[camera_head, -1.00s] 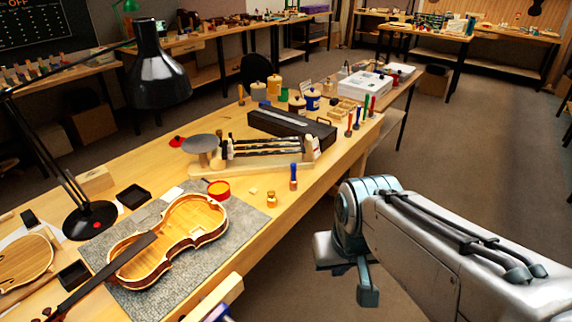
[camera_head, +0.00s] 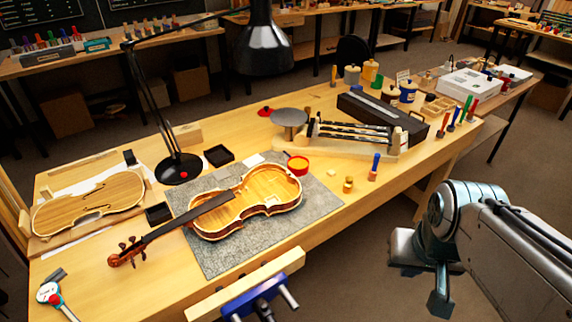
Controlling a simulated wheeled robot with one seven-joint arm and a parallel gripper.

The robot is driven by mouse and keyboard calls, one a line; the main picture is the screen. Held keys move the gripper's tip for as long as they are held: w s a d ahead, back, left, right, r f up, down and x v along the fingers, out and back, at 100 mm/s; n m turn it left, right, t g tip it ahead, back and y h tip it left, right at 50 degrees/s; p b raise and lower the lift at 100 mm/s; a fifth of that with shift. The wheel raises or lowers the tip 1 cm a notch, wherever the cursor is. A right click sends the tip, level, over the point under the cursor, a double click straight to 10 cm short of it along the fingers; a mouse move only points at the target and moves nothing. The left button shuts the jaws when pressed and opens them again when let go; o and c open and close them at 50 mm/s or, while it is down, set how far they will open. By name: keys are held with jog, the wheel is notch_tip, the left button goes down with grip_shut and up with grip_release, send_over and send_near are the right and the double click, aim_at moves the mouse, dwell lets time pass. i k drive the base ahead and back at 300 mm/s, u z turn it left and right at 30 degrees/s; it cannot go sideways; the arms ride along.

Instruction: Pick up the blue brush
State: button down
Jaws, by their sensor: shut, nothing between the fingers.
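A blue brush (camera_head: 375,165) with a blue upper part and a reddish-brown lower end stands upright near the front edge of the wooden bench. It is right of the grey mat and next to a small amber bottle (camera_head: 348,185). My gripper (camera_head: 440,303) hangs in front of the bench at the lower right, over the floor. It is shut and empty, well apart from the brush and to the lower right of it.
An open violin body (camera_head: 262,192) lies on the grey mat (camera_head: 222,257), beside a red pot (camera_head: 298,165). A black lamp (camera_head: 178,168) stands behind. Several coloured upright tools (camera_head: 472,110) stand at the right end. A blue vise (camera_head: 262,297) juts from the front edge.

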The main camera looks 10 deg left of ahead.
aim_at(372, 176)
jog(key=z, duration=1)
jog(key=i, duration=2.8)
jog(key=u, duration=3.7)
